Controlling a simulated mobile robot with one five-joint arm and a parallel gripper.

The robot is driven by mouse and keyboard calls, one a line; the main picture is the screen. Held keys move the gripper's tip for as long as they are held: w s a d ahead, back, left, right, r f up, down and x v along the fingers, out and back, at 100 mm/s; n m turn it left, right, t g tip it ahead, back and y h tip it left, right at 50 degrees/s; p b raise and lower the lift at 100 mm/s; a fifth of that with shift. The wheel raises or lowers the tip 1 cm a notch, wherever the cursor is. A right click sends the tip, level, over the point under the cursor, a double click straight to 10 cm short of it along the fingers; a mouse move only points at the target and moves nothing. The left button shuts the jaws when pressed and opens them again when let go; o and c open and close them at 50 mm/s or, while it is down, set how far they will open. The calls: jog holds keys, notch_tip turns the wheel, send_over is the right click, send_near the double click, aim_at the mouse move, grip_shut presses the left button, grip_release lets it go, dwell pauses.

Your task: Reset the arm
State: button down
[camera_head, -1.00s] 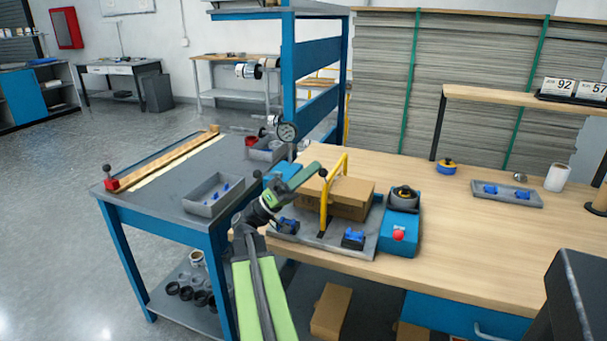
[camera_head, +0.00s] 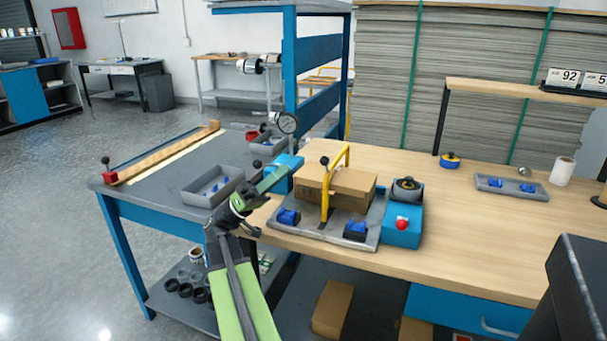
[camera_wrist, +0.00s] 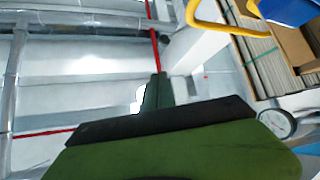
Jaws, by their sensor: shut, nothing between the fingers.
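My gripper (camera_head: 284,173), green and dark, is at the end of my arm. In the head view it points up and to the right, in front of a blue block (camera_head: 287,165) at the bench's left end. It is shut and holds nothing. In the wrist view the green gripper (camera_wrist: 157,92) fills the lower middle, against the ceiling. I cannot tell its exact gap to the things behind it.
A grey fixture with a yellow handle (camera_head: 326,195) and a cardboard box (camera_head: 350,190) stands right of my gripper. A blue unit with a red button (camera_head: 402,225) is beside it. A grey bin (camera_head: 212,188) sits on the left table.

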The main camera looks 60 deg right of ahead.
jog(key=w+a, duration=0.4)
jog(key=w, duration=0.2)
jog(key=shift+w+r, duration=0.15)
jog(key=shift+w, duration=0.15)
jog(key=shift+a, duration=0.1)
